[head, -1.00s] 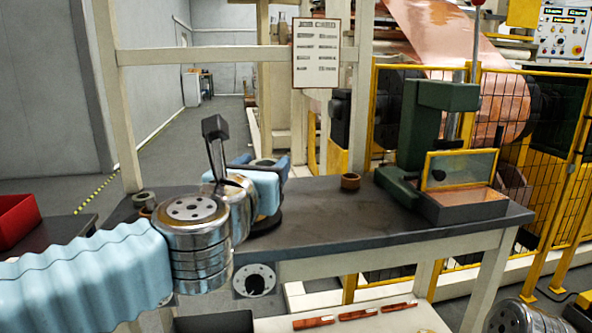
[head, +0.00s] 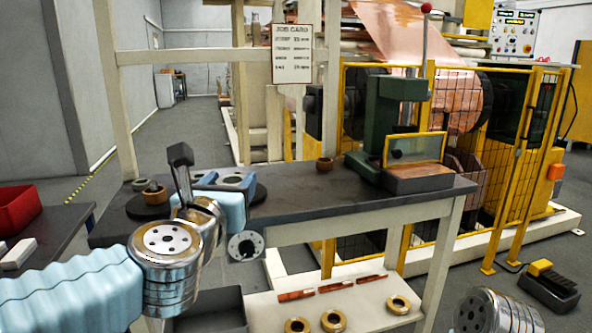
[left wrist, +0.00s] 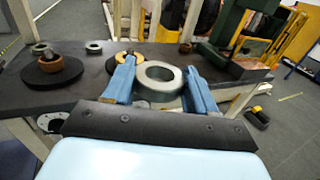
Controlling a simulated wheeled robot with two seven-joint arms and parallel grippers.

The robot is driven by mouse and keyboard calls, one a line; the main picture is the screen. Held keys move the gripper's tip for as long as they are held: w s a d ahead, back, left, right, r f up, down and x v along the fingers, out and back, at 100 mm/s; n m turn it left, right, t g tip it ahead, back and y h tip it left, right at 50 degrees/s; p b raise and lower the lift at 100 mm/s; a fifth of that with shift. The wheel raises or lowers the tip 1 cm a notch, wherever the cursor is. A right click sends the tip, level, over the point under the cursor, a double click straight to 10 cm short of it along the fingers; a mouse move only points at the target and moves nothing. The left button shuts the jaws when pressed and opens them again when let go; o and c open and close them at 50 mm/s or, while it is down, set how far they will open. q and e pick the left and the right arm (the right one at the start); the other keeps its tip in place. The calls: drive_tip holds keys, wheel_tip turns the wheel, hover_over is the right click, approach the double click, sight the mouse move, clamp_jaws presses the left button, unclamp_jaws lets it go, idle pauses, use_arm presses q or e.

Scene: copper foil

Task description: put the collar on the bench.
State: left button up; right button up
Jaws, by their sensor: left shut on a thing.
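My left gripper (head: 224,184) has two blue fingers shut on a pale grey ring, which I take as the collar (left wrist: 160,76). In the left wrist view the collar sits between the fingertips (left wrist: 160,82), its hole facing up toward the camera. In the head view only a little of the collar shows between the fingers. The gripper is over the left part of the dark-topped bench (head: 300,198); I cannot tell the height of the collar above it. My right gripper is not in view; only part of my right arm shows at the lower right.
On the bench stand a brown ring (head: 325,164), a green press (head: 385,130) with a yellow-framed guard, and a black disc (left wrist: 42,76) bearing a brown ring (left wrist: 60,64). The bench's middle front is clear. Brass rings (head: 333,320) lie on the lower shelf.

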use_arm(q)
drive_tip(key=w+a+f, duration=0.3)
drive_tip(key=f, duration=0.8)
drive_tip(key=w+a+f+y, duration=0.1)
drive_tip(key=w+a+f, duration=0.2)
drive_tip(key=f, duration=0.9)
drive_tip(key=w+a+f+n, duration=0.1)
drive_tip(key=w+a+f, duration=0.2)
drive_tip(key=f, duration=0.8)
drive_tip(key=shift+w+a+f+y, duration=0.3)
drive_tip(key=shift+w+y, duration=0.1)
drive_tip(key=shift+w, duration=0.35)
drive_tip(key=shift+r, duration=0.35)
